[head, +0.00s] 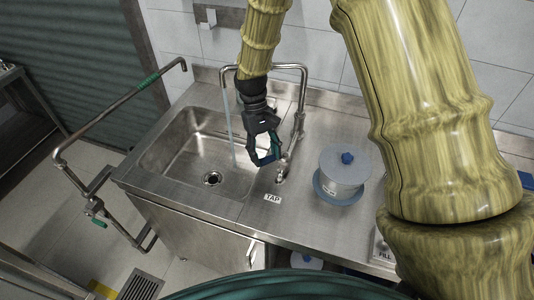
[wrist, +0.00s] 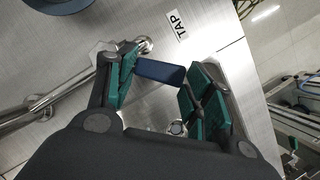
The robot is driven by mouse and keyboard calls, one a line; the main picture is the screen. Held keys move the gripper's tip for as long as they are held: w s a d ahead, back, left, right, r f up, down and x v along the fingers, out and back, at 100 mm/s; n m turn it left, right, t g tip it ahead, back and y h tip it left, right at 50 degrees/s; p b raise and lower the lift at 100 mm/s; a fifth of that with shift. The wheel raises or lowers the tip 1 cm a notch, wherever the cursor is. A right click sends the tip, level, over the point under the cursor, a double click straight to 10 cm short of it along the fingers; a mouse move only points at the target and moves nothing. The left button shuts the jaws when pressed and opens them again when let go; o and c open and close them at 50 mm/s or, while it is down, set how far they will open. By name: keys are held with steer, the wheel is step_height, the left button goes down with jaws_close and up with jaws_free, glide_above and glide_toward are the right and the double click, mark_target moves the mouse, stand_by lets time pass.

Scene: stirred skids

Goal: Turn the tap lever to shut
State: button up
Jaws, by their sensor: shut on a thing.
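The tap (head: 301,100) is a bent metal pipe at the right of the sink, and a pale stream of water (head: 230,130) falls from its spout. The tap lever (wrist: 158,70) is a short blue bar in the wrist view, lying between the green finger pads of my gripper (wrist: 158,88). In the head view my gripper (head: 267,158) is low over the sink's right edge, beside the tap's base (head: 282,170), and hides most of the lever. My gripper is shut on the lever. A TAP label (head: 272,198) lies in front; it also shows in the wrist view (wrist: 179,25).
The steel sink (head: 165,160) is left of my gripper, with a drain (head: 212,178). A grey lidded canister (head: 343,172) with a blue knob stands close on the right. A FILL label (head: 385,254) is farther right. A metal pipe rail (head: 115,108) stands at left.

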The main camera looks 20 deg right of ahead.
steer(key=shift+w+d+m+y+p, duration=0.25)
steer(key=shift+w+m+y, duration=0.35)
steer(key=shift+m, duration=0.6)
steer(key=shift+w+d+m+y+p, duration=0.15)
steer(key=shift+w+m+y, duration=0.4)
steer(key=shift+m, duration=0.65)
steer(key=shift+w+f, duration=0.1)
steer(key=o, duration=1.4)
steer(key=shift+o, duration=0.2)
steer(key=a+v, duration=0.1)
steer(key=v, duration=0.6)
steer(key=shift+d+r, duration=0.3)
steer(key=shift+d, duration=0.15)
steer(key=shift+w, duration=0.1)
steer(key=shift+c, duration=0.2)
